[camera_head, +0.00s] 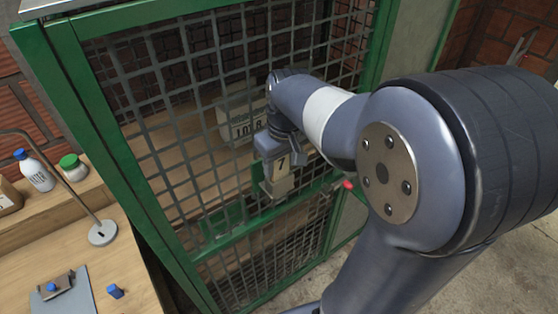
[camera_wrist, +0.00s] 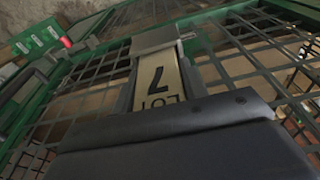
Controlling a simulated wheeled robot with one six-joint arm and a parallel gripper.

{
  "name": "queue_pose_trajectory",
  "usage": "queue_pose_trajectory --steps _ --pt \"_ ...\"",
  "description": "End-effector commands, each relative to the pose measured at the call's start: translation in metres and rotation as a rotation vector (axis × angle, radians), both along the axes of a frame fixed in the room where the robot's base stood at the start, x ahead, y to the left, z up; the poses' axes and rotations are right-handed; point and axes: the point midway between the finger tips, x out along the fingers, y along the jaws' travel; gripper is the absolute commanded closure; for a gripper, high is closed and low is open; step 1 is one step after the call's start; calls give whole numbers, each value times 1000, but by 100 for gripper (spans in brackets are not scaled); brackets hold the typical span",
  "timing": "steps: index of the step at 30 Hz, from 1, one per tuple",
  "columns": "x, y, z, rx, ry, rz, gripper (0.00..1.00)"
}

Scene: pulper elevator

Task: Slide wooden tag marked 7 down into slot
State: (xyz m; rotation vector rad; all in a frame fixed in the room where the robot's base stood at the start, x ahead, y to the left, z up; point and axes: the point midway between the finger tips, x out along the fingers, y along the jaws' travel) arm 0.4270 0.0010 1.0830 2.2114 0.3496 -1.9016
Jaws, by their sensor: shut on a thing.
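The wooden tag (camera_head: 282,163) is pale and carries a black 7. In the wrist view the tag (camera_wrist: 158,82) reads LOT 7, upside down. My gripper (camera_head: 272,152) is shut on the tag's upper end and holds it in front of the green mesh gate. In the wrist view the dark jaws (camera_wrist: 165,122) cover the tag's near end. A grey metal holder (camera_wrist: 155,40) lies at the tag's far end; in the head view the holder (camera_head: 275,188) is just below the tag. I cannot tell how far the tag's tip is inside the slot.
Behind the mesh stands a pale sign (camera_head: 240,125) with partly hidden lettering. A green gate crossbar (camera_head: 235,235) runs below the holder.

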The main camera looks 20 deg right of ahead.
Motion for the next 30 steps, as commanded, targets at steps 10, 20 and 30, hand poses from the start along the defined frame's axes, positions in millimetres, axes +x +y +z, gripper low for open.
queue_pose_trajectory --steps 10,20,30 --pt "0 0 0 0 0 0 81" --pt "0 0 -6 0 1 0 81" --pt "0 0 -12 0 0 0 81"
